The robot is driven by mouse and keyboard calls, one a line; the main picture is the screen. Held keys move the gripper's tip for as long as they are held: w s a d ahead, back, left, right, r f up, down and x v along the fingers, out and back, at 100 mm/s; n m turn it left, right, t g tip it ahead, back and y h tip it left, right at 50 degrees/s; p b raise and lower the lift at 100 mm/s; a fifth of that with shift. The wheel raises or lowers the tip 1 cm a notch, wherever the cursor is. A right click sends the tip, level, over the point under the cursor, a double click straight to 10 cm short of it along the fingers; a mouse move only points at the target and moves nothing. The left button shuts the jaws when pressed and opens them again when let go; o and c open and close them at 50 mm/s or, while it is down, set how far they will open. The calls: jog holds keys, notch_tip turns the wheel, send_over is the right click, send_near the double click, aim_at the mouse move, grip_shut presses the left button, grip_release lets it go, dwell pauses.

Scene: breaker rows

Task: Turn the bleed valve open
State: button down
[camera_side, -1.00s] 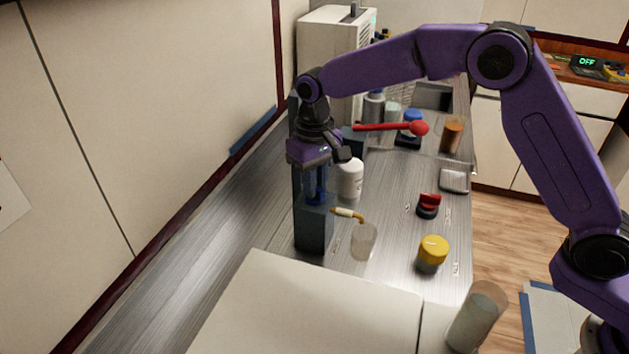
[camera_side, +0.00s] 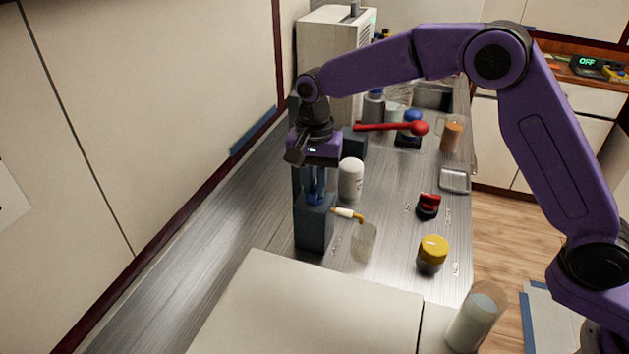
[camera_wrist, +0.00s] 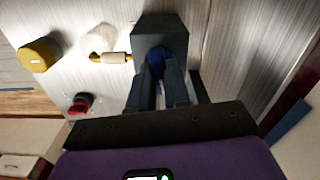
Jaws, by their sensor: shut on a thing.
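The bleed valve is a dark grey block (camera_side: 314,230) with a blue handle (camera_wrist: 156,54) on top and a yellow spout (camera_side: 348,214) on its right side. A clear cup (camera_side: 363,243) stands under the spout's end. My gripper (camera_side: 315,196) points straight down over the block and is shut on the blue handle. In the wrist view my gripper (camera_wrist: 163,74) has a finger on each side of the handle. The fingers hide much of the handle, so its exact angle is hard to tell.
A white bottle (camera_side: 350,180) stands close behind the spout. A red lever (camera_side: 390,127) reaches across farther back. A red knob (camera_side: 428,206) and a yellow-capped jar (camera_side: 432,253) sit to the right. A pale panel (camera_side: 310,310) fills the front.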

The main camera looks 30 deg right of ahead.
aim_at(315, 186)
jog(key=shift+m, duration=0.9)
jog(key=shift+r, duration=0.1)
jog(key=c, duration=1.1)
grip_release()
notch_tip(315, 186, up, 17)
jog(key=shift+r, duration=0.15)
jog(key=s+d+f+n, duration=0.4)
jog(key=s+d+n, duration=0.3)
jog(key=s, duration=0.4)
jog(key=s+d+f+n, duration=0.5)
jog(key=s+d+n, duration=0.2)
jog(key=s, duration=0.5)
jog(key=s+d+f+n, duration=0.4)
jog(key=s+d+n, duration=0.3)
jog(key=s, duration=0.5)
jog(key=shift+s+d+f+n, duration=0.1)
jog(key=shift+d+f+n, duration=0.05)
jog(key=shift+d, duration=0.35)
jog(key=shift+s+d+f+n, duration=0.1)
jog(key=shift+d+f+n, duration=0.05)
jog(key=shift+d, duration=0.35)
